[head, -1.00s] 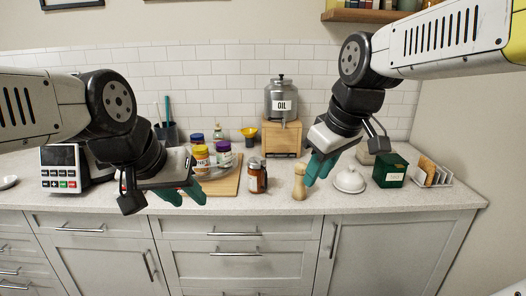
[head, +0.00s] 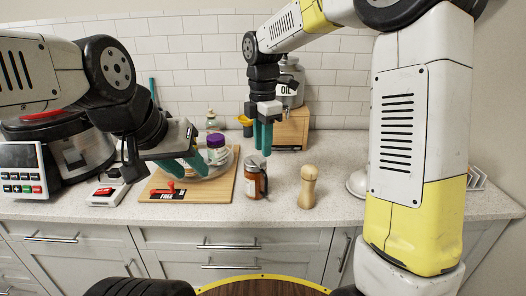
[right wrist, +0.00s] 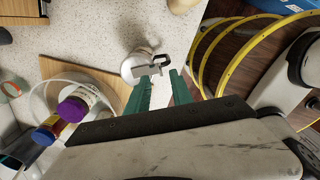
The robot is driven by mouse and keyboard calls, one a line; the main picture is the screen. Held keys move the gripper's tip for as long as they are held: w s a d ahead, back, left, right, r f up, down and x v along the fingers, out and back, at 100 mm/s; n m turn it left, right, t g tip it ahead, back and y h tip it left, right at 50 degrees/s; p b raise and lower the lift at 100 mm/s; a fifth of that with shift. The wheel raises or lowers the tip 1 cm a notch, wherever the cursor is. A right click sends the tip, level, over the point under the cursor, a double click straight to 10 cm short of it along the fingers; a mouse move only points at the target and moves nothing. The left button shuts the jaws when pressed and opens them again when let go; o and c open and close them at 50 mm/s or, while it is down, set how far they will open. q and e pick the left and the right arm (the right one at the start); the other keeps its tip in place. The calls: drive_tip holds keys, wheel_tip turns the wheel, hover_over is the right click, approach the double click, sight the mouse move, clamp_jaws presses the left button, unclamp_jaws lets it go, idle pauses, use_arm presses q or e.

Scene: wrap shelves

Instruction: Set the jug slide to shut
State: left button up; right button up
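The jug is a small syrup dispenser (head: 256,182) with brown contents, a metal top and a dark handle. It stands upright on the counter, right of the wooden board. Its top (right wrist: 134,68) shows from above in the right wrist view, with a grey bar across it; I cannot tell how the slide is set. My right gripper (head: 262,152) is open and empty, pointing down above and behind the jug. Its two teal fingers (right wrist: 160,90) show apart, near the jug's top in the picture. My left gripper (head: 192,174) is open over the board, left of the jug.
A wooden pepper mill (head: 308,187) stands right of the jug. The oil dispenser's wooden stand (head: 292,130) is behind. Counter in front of the jug is clear.

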sight(258, 160)
drive_tip(key=shift+f, duration=2.2)
clamp_jaws()
